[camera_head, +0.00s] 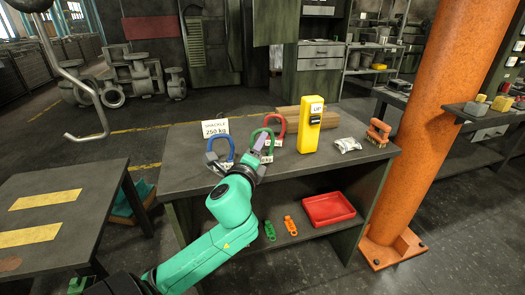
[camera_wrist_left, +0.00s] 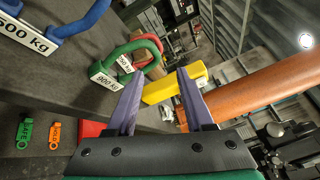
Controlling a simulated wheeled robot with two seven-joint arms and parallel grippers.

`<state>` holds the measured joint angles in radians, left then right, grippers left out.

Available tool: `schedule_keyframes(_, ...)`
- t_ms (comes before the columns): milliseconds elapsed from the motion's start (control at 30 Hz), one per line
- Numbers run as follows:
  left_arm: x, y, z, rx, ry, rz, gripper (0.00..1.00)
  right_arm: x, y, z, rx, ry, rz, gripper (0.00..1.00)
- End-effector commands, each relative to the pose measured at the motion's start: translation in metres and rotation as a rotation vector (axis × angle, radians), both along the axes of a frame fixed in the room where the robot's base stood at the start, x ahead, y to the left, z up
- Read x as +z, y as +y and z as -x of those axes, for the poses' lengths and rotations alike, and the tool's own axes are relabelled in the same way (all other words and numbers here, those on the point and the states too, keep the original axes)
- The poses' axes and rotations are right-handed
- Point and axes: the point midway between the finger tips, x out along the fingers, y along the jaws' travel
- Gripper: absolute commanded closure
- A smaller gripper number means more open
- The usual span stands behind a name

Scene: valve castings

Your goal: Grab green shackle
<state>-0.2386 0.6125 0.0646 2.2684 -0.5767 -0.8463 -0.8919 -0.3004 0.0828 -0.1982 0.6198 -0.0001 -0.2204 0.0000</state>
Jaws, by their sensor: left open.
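The green shackle (camera_head: 269,137) stands on the workbench between a blue shackle (camera_head: 222,143) and a red shackle (camera_head: 281,122). In the left wrist view the green shackle (camera_wrist_left: 116,55) is up and left of the fingertips, with a white weight tag at its foot. The red shackle (camera_wrist_left: 152,39) is just behind it. My left gripper (camera_head: 262,139) is at the green shackle in the head view and partly covers it. In the left wrist view its purple fingers (camera_wrist_left: 162,73) are apart, with no shackle held between them. My right gripper is not in view.
A yellow upright box (camera_head: 310,128) stands right of the shackles, before a wooden block. A small silver packet (camera_head: 347,145) and an orange item (camera_head: 378,131) are farther right. The lower shelf holds a red tray (camera_head: 327,208). An orange column (camera_head: 435,120) stands right of the bench.

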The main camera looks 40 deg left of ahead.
Motion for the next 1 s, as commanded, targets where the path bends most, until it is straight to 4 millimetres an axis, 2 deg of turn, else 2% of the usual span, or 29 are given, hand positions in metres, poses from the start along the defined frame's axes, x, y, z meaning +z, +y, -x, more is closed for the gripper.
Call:
schedule_keyframes(200,0.002,0.025,-0.052,0.005,-0.001,0.006,0.48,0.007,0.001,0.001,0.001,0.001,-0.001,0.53)
schedule_keyframes(467,-0.001,0.041,-0.087,0.004,0.001,0.012,0.48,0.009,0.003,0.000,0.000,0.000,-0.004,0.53)
schedule_keyframes(600,-0.003,0.052,-0.111,0.003,0.001,0.013,0.48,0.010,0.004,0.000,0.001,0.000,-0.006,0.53)
schedule_keyframes(700,-0.004,0.056,-0.120,0.002,0.003,0.012,0.48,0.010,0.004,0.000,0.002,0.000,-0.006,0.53)
schedule_keyframes(900,-0.005,0.056,-0.120,0.001,0.004,0.012,0.48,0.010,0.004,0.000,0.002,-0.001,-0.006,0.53)
schedule_keyframes(967,-0.005,0.056,-0.120,0.001,0.004,0.012,0.71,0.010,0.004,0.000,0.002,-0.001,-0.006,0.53)
schedule_keyframes(1000,-0.005,0.056,-0.120,0.001,0.004,0.012,0.86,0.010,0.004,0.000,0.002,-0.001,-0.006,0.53)
